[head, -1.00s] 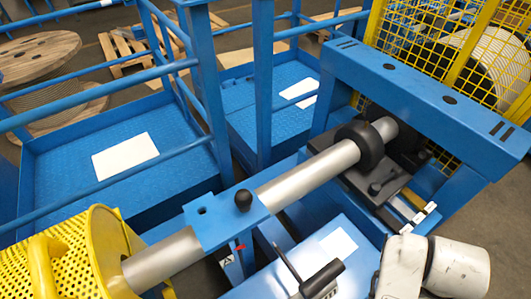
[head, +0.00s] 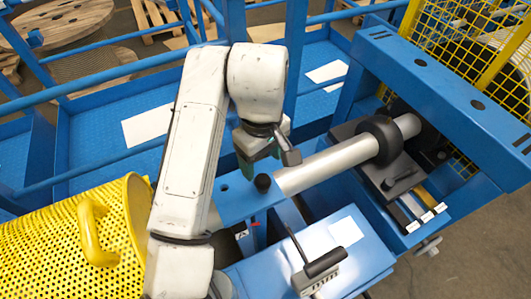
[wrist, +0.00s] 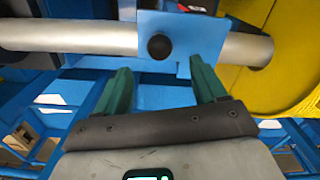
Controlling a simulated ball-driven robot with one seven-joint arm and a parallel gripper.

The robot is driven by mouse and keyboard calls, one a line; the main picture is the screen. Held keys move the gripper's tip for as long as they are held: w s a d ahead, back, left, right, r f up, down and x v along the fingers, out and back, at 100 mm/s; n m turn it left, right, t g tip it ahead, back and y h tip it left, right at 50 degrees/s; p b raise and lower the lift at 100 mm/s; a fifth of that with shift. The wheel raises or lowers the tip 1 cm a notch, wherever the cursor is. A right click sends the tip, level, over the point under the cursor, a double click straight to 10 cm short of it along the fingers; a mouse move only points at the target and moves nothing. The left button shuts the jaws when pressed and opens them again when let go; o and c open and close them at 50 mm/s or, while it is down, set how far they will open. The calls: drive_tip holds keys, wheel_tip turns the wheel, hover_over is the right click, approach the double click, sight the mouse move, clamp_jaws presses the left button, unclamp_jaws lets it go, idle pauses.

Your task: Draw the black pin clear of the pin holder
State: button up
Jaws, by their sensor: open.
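The black pin (head: 262,183) shows as a round black knob on top of the blue pin holder (head: 235,200), which sits across the silver shaft. The pin's shank is hidden inside the holder. In the wrist view the black pin (wrist: 159,46) shows against the blue holder (wrist: 181,28). My gripper (wrist: 157,72) is open there, its two green fingers apart and empty, with the knob between their lines and just beyond the tips. In the head view my gripper (head: 258,160) hangs just behind the knob, partly hidden by my wrist.
The silver shaft (head: 312,172) runs to a black collar (head: 381,140) at the right. A yellow mesh guard (head: 75,235) stands at the left. A black-handled lever (head: 322,264) rises from a blue box in front. Blue railings (head: 110,68) stand behind.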

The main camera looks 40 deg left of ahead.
sight(263, 178)
wheel_tip(263, 178, down, 10)
drive_tip(key=shift+r+p, duration=0.1)
drive_tip(key=shift+p, duration=0.35)
drive_tip(key=c, duration=1.2)
drive_tip(key=shift+r+p, duration=2.75)
drive_tip(key=shift+p, duration=0.15)
drive_tip(key=shift+c, duration=0.2)
wheel_tip(263, 178, up, 8)
drive_tip(key=shift+f, duration=0.2)
